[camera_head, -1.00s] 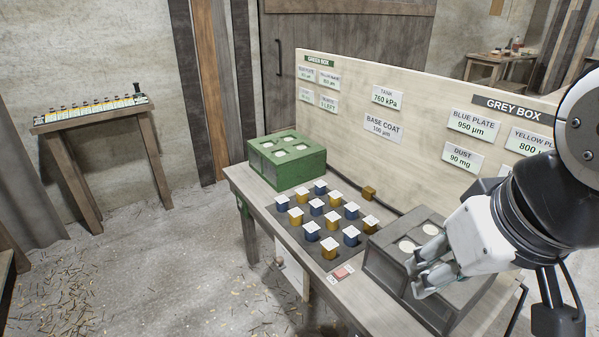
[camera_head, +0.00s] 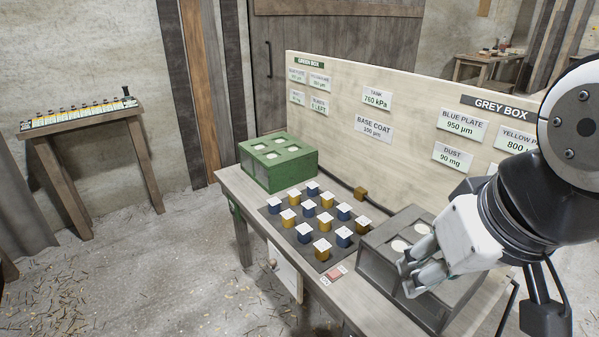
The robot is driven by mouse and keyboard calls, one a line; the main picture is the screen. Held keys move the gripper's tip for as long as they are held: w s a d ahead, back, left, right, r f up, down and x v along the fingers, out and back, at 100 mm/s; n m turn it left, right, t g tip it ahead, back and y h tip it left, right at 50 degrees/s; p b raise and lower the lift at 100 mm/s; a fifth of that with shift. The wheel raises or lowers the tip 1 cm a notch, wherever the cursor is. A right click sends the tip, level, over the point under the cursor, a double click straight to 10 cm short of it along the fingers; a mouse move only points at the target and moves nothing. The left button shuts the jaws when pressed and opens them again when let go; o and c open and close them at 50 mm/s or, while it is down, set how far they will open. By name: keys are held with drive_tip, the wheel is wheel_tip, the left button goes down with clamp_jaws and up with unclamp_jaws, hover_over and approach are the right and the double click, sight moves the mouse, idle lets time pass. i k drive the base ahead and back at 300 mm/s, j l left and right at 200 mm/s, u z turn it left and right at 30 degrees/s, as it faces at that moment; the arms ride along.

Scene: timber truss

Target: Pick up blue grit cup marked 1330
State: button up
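Several blue cups with white tops stand among yellow cups on a dark mat (camera_head: 268,212) on the table. Blue cups are at the back (camera_head: 313,189), left (camera_head: 275,207), middle (camera_head: 309,209), right (camera_head: 344,213), front (camera_head: 304,235) and front right (camera_head: 344,239). The marks on their tops are too small to read, so I cannot tell which is 1330. My gripper (camera_head: 405,278) is over the grey box (camera_head: 384,272), right of the cups and apart from them. Its fingers look spread, with nothing seen between them.
A green box (camera_head: 262,171) with round openings stands at the table's back left. A signboard (camera_head: 415,120) rises behind the table. A side table (camera_head: 85,124) holds a row of small bottles.

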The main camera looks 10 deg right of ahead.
sight(275, 203)
drive_tip(key=i+j, duration=0.15)
drive_tip(key=j, duration=0.2)
drive_tip(key=i+j, duration=0.15)
drive_tip(key=j, duration=0.25)
drive_tip(key=i+j+z, duration=0.1)
drive_tip(key=j, duration=0.25)
drive_tip(key=i+j, duration=0.2)
drive_tip(key=j, duration=0.15)
drive_tip(key=i+z, duration=0.1)
drive_tip(key=i, duration=0.6)
